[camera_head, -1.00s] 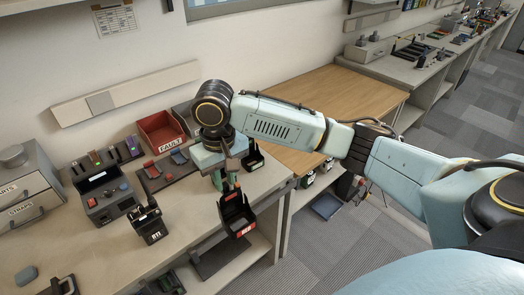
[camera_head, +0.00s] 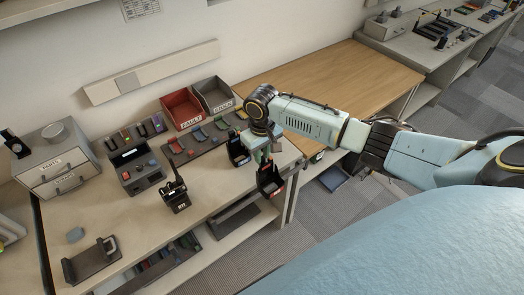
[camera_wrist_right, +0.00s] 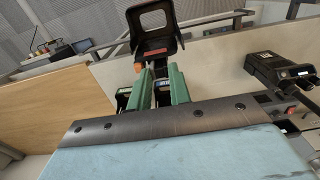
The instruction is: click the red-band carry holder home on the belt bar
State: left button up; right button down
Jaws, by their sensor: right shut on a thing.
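My right gripper (camera_head: 265,155) is shut on a black carry holder (camera_head: 269,181) with a red band low on its front. It holds the holder near the bench's right front corner. In the right wrist view its green fingers (camera_wrist_right: 161,90) grip the holder's narrow stem, and the open frame of the holder (camera_wrist_right: 153,28) points away from them. Another black holder (camera_head: 238,150) is just left of the gripper. A long dark bar (camera_head: 233,219) shows below the bench's front edge; I cannot tell whether it is the belt bar. My left gripper is not in view.
A black radio (camera_head: 175,196) stands upright on the bench. Behind are a red FAULT bin (camera_head: 184,108), a grey bin (camera_head: 213,95) and a strip of coloured tabs. A drawer box (camera_head: 58,165) and a dark bracket (camera_head: 90,260) are left. The bench middle front is clear.

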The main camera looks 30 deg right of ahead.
aim_at(263, 177)
jog(key=shift+r+p, duration=0.15)
jog(key=shift+p, duration=0.45)
jog(key=shift+f+b, duration=1.7)
jog(key=shift+f, duration=1.35)
jog(key=shift+p, duration=0.8)
jog(key=shift+s+f+b, duration=0.1)
jog(key=shift+f+b, duration=1.95)
jog(key=shift+f, duration=1.15)
